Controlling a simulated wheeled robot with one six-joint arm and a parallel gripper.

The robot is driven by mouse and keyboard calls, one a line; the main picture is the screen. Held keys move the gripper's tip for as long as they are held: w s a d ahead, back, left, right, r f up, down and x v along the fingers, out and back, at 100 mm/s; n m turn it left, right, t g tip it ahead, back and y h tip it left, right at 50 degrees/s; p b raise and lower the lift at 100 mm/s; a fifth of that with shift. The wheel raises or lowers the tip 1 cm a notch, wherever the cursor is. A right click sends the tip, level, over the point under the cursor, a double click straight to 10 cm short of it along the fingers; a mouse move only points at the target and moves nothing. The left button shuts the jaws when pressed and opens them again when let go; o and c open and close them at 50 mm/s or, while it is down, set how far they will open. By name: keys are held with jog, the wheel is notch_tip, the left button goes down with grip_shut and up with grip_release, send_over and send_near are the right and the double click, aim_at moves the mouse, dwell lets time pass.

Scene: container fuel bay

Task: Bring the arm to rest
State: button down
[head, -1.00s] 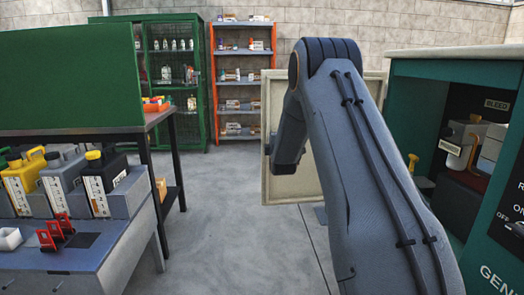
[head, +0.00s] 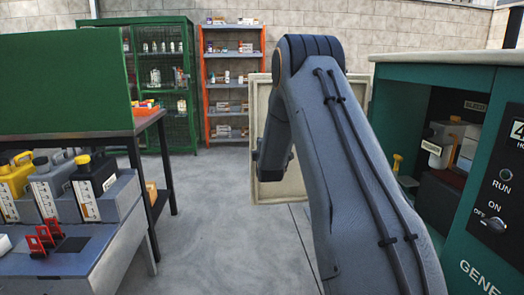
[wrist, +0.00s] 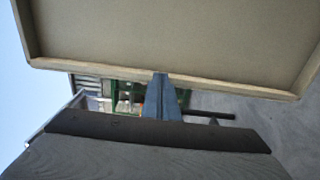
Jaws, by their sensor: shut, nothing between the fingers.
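My arm (head: 350,170) rises from the lower right of the head view, bends at a high elbow, and its forearm hangs down in front of a beige open door panel (head: 285,192). My gripper (wrist: 162,97) shows in the wrist view as narrow blue-grey fingers, shut and empty. The panel also fills the top of the wrist view (wrist: 180,35), and the fingertips overlap its lower edge there. I cannot tell whether they touch it. In the head view the fingers are not clearly visible.
The green generator cabinet (head: 465,235) stands close on the right, its bay open. A bench (head: 60,262) with several jugs and red clips is at left. A green cage cabinet (head: 150,85) and orange shelf (head: 228,85) stand behind. The grey floor (head: 215,215) between is clear.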

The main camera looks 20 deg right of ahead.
jog(key=s+a+f+m+g+y, duration=0.2)
jog(key=s+a+m+g, duration=0.15)
jog(key=s+a, duration=0.75)
jog(key=s+a+f+m+g+y, duration=0.1)
jog(key=s+a+m+g+y, duration=0.35)
jog(key=s, duration=1.05)
jog(key=s+a+f+m+g+h, duration=0.15)
jog(key=s+a+g, duration=0.35)
jog(key=s+a, duration=0.7)
jog(key=s+a+m+g+p, duration=0.1)
jog(key=s+m+g, duration=0.3)
jog(key=s, duration=1.4)
jog(key=d+r+m+p, duration=0.1)
jog(key=d+r+p, duration=0.4)
jog(key=p, duration=0.7)
jog(key=shift+d+r, duration=0.15)
jog(key=shift+r, duration=0.5)
